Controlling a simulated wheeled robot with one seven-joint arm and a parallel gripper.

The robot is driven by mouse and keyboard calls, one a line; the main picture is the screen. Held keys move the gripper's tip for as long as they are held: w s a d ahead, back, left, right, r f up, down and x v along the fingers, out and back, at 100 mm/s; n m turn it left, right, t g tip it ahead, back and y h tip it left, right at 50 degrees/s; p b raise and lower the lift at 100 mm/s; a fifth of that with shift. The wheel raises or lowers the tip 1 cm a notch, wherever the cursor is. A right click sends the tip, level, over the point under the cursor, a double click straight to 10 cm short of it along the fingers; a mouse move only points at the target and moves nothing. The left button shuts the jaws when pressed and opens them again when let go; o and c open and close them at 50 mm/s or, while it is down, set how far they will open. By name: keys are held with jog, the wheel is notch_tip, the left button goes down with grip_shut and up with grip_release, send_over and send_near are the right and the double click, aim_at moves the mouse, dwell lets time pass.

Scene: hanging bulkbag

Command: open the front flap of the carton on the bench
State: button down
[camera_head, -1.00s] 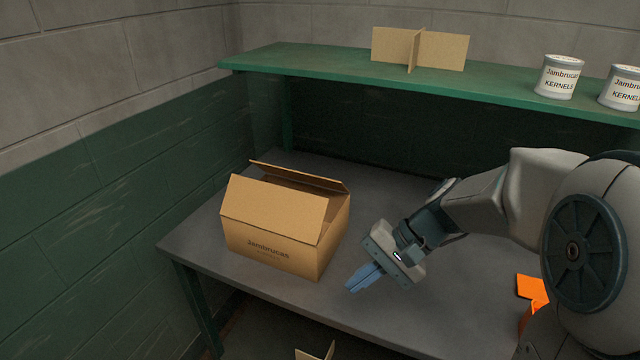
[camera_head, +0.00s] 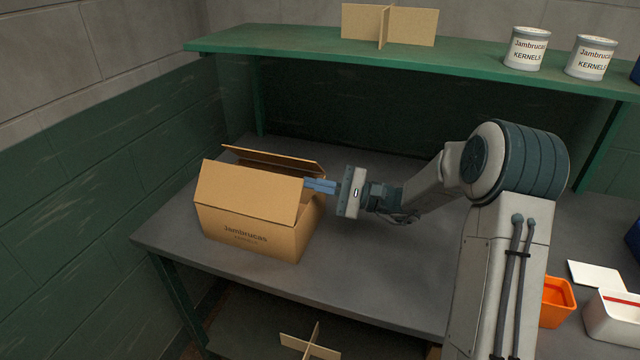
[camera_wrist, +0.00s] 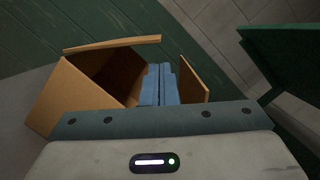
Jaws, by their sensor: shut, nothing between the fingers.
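The brown carton (camera_head: 240,235), printed "Jambrucas", sits on the left part of the grey bench (camera_head: 370,270). Its front flap (camera_head: 250,188) slopes up and back from the front top edge, partly covering the top. The back flap (camera_head: 275,160) is raised, leaving a gap between them. My gripper (camera_head: 309,184) is at the carton's right end, its blue fingers together and pointing left at the gap. In the wrist view the shut fingers (camera_wrist: 158,78) overlap the carton's opening (camera_wrist: 118,72). I cannot tell whether they touch the front flap.
A green shelf (camera_head: 300,50) runs above the bench's back, holding a cardboard divider (camera_head: 410,25) and Jambrucas cans (camera_head: 525,48). A wall stands left of the carton. An orange bin (camera_head: 556,300) and a white box (camera_head: 612,318) are at right. The bench before my arm is clear.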

aim_at(288, 178)
jog(key=p+x, duration=0.1)
jog(key=x, duration=0.5)
jog(key=shift+a, duration=0.1)
jog(key=shift+b, duration=0.35)
jog(key=shift+s+a+r+n, duration=0.1)
jog(key=shift+n, duration=0.3)
jog(key=shift+r+b, duration=0.15)
jog(key=shift+b, duration=0.2)
jog(key=shift+s+r+n, duration=0.1)
jog(key=shift+s+n, duration=0.05)
jog(key=shift+n, duration=0.15)
